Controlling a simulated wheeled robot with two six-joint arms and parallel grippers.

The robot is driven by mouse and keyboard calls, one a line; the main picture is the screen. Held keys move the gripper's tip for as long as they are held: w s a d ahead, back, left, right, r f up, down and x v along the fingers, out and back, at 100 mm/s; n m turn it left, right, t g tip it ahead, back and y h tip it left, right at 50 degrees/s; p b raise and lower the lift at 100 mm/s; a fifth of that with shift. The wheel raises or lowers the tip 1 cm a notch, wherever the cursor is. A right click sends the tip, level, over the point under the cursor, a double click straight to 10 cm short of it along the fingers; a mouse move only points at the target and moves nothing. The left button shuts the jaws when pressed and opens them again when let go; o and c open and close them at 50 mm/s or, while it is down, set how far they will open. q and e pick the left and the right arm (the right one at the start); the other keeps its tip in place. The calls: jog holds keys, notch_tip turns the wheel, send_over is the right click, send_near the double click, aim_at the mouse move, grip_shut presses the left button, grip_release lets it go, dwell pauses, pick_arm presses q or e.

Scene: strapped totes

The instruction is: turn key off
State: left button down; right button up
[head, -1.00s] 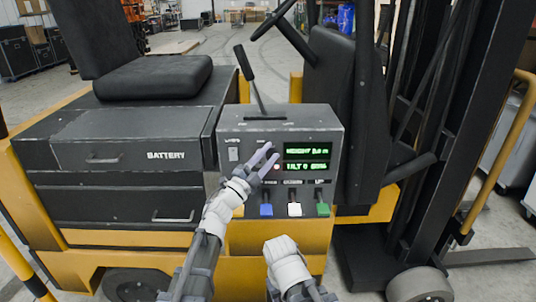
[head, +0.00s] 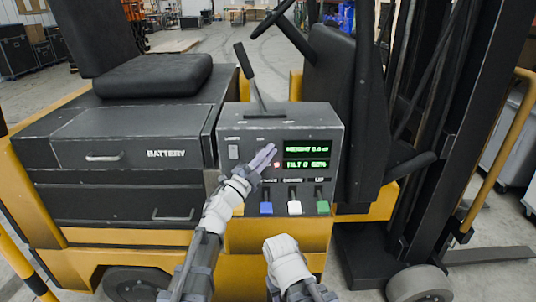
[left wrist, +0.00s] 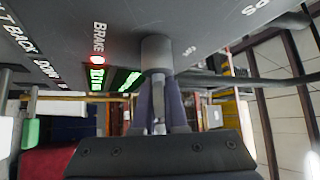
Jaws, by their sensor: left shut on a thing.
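The grey control box (head: 230,125) stands on the yellow truck body. My left gripper (head: 268,153) reaches up to its front face, left of the green display. In the left wrist view, the round key switch (left wrist: 157,54) stands out from the panel. A thin metal key (left wrist: 158,112) comes out of it between the two fingers of my left gripper (left wrist: 159,105). The fingers are shut on the key. In the head view the fingers hide the key and switch. My right arm is at the bottom centre; its gripper fingers do not show.
The green display (head: 307,156) shows height and tilt, and a red brake lamp (left wrist: 98,58) is lit. Blue (head: 266,208), white (head: 294,207) and green (head: 323,207) levers sit just below. A tall black lever (head: 249,75) rises from the box top.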

pick_arm(q)
jog(key=shift+a+r+n+t+y+b, duration=0.3)
jog(key=shift+n+t+y+b, duration=0.75)
jog(key=shift+n+t+y, duration=1.75)
jog(key=shift+a+r+n+t+y+b, duration=0.1)
jog(key=shift+a+n+t+y+b, duration=0.4)
jog(key=shift+n+y+b, duration=2.4)
jog(key=shift+a+r+n+t+y+p, duration=0.25)
jog(key=shift+n+t+y+p, duration=1)
jog(key=shift+n, duration=3.65)
jog(key=shift+n+t+y+b, duration=0.4)
jog(key=shift+t+y, duration=0.15)
jog(key=c, duration=1)
grip_release()
jog(key=shift+o, duration=0.2)
jog(key=shift+a+f, duration=0.1)
jog(key=shift+f, duration=0.05)
